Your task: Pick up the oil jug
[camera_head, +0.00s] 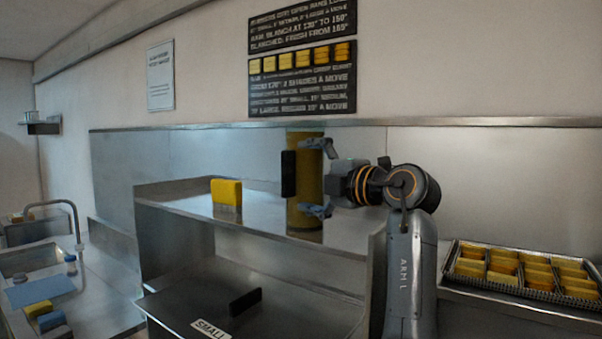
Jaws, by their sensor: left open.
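The oil jug (307,181) is a tall dark-yellow cylinder with a black handle-like piece (289,174) on its left side. It stands upright on the steel upper shelf (262,215). My left gripper (309,177) comes to it from the right. Its fingers are open, one near the jug's top and one near its lower part, overlapping it in this view. Whether they touch the jug I cannot tell. My right gripper is not in view.
A yellow block (226,192) stands on the shelf left of the jug. A dark block (245,301) and a "SMALL" label (210,329) lie below. A wire tray (484,286) of yellow pieces is at right. A sink tap (76,222) rises at left.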

